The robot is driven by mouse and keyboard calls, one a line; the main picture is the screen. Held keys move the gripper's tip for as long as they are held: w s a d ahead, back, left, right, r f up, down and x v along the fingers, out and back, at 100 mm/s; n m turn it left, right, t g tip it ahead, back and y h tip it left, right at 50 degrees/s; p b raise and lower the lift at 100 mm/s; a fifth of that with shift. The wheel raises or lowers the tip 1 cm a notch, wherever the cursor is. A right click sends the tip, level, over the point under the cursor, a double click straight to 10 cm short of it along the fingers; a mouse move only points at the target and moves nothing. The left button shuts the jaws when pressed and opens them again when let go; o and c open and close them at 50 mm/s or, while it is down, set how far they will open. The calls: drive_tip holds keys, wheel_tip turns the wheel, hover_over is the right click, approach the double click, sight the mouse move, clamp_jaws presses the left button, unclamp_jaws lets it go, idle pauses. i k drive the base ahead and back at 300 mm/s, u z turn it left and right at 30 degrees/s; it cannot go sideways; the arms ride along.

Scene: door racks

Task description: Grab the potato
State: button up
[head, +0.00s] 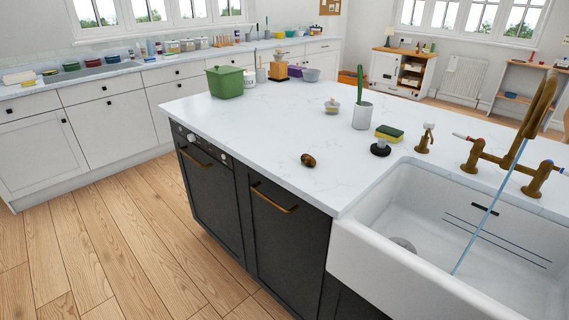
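A small brown, rounded object that looks like the potato (308,160) lies on the white island countertop (260,130). It sits near the front edge, left of the sink, with clear counter around it. My gripper does not show in the head view.
A white sink (400,240) with a brass tap (510,150) and running water is at the right. A sponge (389,132) on a black holder, a cup with a green brush (362,112), a small lidded jar (332,106) and a green pot (225,82) stand on the island. Wooden floor (110,240) is clear at left.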

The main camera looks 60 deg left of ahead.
sight(309, 161)
drive_tip(key=u, duration=0.3)
drive_tip(key=i, duration=0.35)
drive_tip(key=u, duration=2.05)
drive_tip(key=k, duration=0.55)
drive_tip(key=u, duration=1.25)
drive_tip(key=i, duration=1.35)
drive_tip(key=z, duration=0.7)
drive_tip(key=i, duration=0.6)
drive_tip(key=z, duration=1.1)
drive_tip(key=i, duration=0.25)
drive_tip(key=z, duration=0.15)
